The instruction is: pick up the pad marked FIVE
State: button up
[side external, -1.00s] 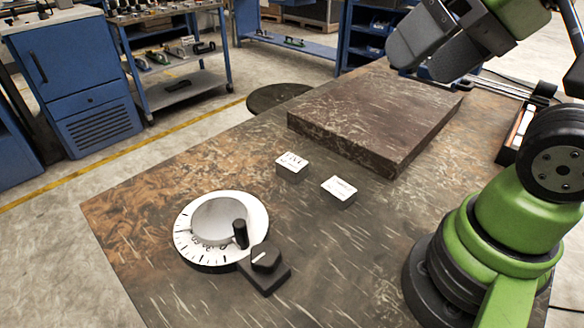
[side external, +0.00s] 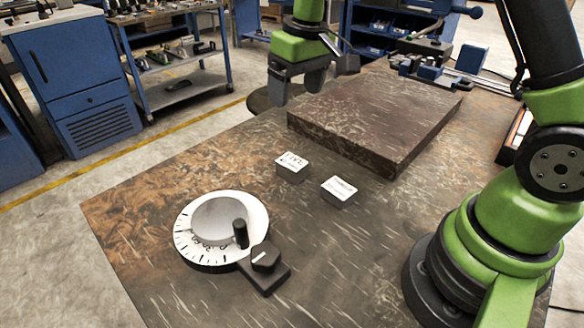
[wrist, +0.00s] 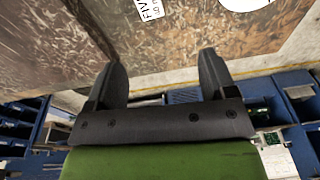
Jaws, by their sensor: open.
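The pad marked FIVE (side external: 292,164) is a small dark block with a white lettered top, lying on the brown worktable. In the wrist view its white FIVE label (wrist: 150,8) shows at the top edge, partly cut off. A second similar pad (side external: 338,190) lies just to its right and nearer; its lettering is too small to read. My gripper (side external: 297,90) points down, open and empty, above the table's far side, beyond and well above the FIVE pad. In the wrist view its two dark fingers (wrist: 163,75) are spread, with nothing between them.
A white dial with a black knob (side external: 205,228) sits at the near left. A small vise-like device (side external: 435,62) is at the back right. The table (side external: 190,165) is clear left of the pads.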

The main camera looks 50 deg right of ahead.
jog(key=n+g, duration=0.1)
jog(key=g, duration=0.1)
send_near(292, 161)
jog(key=f, duration=0.5)
jog(key=shift+s+a+f, duration=0.1)
jog(key=shift+a+f, duration=0.05)
jog(key=shift+a, duration=0.1)
notch_tip(292, 161, down, 6)
jog(key=shift+s+r, duration=0.1)
jog(key=shift+r, duration=0.1)
grip_shut()
